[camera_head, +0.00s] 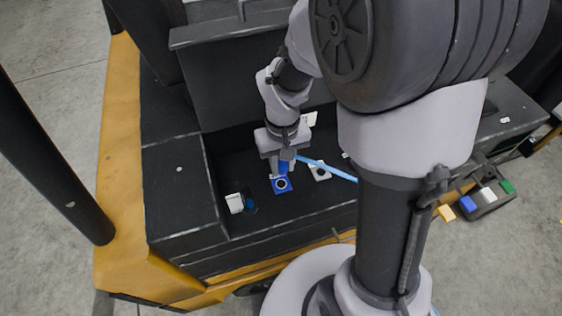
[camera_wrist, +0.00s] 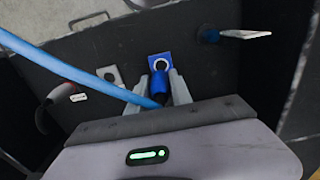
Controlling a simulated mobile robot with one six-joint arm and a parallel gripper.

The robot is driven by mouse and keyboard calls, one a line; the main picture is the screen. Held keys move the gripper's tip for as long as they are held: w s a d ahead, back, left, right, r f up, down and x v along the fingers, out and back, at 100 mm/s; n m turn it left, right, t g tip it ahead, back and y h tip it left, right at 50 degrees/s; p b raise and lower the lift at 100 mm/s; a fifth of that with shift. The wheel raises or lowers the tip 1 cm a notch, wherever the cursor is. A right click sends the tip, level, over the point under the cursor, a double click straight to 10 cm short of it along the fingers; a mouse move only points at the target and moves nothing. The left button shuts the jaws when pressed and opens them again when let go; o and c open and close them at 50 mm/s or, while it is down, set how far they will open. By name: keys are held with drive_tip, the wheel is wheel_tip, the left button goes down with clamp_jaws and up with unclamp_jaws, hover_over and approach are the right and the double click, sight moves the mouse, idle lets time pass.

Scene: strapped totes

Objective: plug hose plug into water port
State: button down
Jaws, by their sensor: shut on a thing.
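The hose plug (camera_wrist: 160,84) is a blue cylinder between the two grey fingers of my gripper (camera_wrist: 163,77). The light blue hose (camera_wrist: 70,70) runs from it to the left in the wrist view, and to the right in the head view. The water port (camera_head: 281,185) is a blue square plate with a pale ring around a dark opening. It also shows in the wrist view (camera_wrist: 160,62), just beyond the fingertips. The opening shows uncovered in the head view, and the plug is close above it. Whether the plug touches the plate is unclear.
The port sits in a dark recess of a black and yellow machine (camera_head: 125,170). A grey plate (camera_head: 320,172) with a round port is to its right. A tote (camera_head: 488,198) with coloured blocks is at far right.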

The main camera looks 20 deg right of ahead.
sight(282, 185)
drive_tip(key=shift+a+f+b, duration=0.1)
drive_tip(key=shift+f+b, duration=2.3)
drive_tip(key=shift+f, duration=0.55)
drive_tip(key=shift+f+b, duration=0.55)
drive_tip(key=c, duration=1.1)
unclamp_jaws()
drive_tip(key=shift+o, duration=0.2)
wheel_tip(282, 185, up, 17)
drive_tip(key=p, duration=0.6)
drive_tip(key=shift+r, duration=0.2)
